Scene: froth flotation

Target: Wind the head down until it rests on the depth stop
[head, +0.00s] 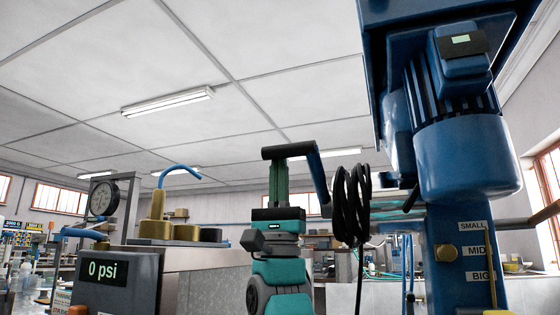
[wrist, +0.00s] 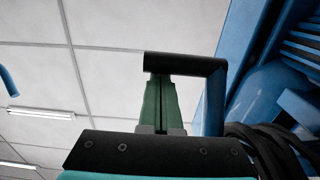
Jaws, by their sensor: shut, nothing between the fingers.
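The machine's head is the large blue housing with a finned motor (head: 465,130) at the upper right in the head view. It sits on a blue column (head: 455,222) labelled SMALL, MID and BIG. A brass knob (head: 446,252) sticks out beside MID; I cannot tell whether it is the depth stop. A crank with a black grip (head: 290,150) and blue arm (head: 318,176) stands left of the column. My gripper (head: 278,168) is shut and empty, pointing up, its green fingertips at the grip. In the wrist view, the grip (wrist: 180,64) crosses the fingertips (wrist: 161,84); contact is unclear.
A coiled black cable (head: 352,205) hangs between my gripper and the column. A grey box (head: 108,280) reading 0 psi and a round gauge (head: 103,197) stand at left. Brass pieces (head: 170,232) rest on a ledge behind. Above is open room below the ceiling.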

